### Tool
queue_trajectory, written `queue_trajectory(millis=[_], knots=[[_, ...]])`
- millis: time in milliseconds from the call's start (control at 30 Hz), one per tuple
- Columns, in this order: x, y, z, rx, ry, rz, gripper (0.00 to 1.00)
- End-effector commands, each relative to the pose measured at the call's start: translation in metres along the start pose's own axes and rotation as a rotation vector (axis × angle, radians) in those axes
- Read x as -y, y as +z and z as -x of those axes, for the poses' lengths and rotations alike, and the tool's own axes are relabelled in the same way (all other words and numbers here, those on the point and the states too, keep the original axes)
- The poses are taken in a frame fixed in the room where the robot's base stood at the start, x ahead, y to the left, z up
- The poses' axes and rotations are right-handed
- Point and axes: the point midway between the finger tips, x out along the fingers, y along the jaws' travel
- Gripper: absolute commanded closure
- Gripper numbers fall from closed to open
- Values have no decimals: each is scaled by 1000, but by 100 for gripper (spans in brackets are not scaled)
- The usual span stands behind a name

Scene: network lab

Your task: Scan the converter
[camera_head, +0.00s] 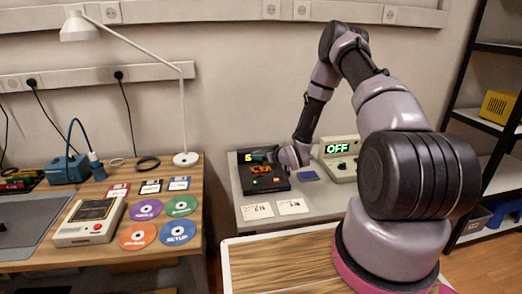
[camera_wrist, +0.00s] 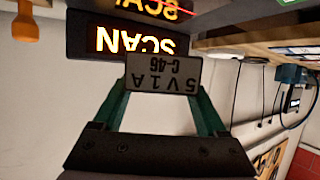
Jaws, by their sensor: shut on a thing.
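The converter (camera_wrist: 160,76) is a small grey block with dark lettering "5V1A C-46", upside down in the wrist view. My gripper (camera_wrist: 162,95) has its two green fingers shut on its two sides. Just beyond it is a black scanner (camera_wrist: 125,42) with a lit orange "SCAN" display. In the head view the scanner (camera_head: 262,186) sits on the grey table, with my gripper (camera_head: 268,155) close over its back part. The converter cannot be made out there. Whether it touches the scanner cannot be told.
On the grey table (camera_head: 235,190) are a beige device (camera_head: 341,170) with a green "OFF" display, a blue item (camera_head: 309,176) and two white cards (camera_head: 258,211).

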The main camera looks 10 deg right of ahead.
Motion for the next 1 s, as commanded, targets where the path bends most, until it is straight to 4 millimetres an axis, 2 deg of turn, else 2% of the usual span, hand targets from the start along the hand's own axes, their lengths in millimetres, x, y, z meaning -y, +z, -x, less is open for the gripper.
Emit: queue_trajectory(millis=[467, 1000], knots=[[0, 3, -2, -2, 0, 1, 99], [0, -44, 17, -4, 0, 2, 99]])
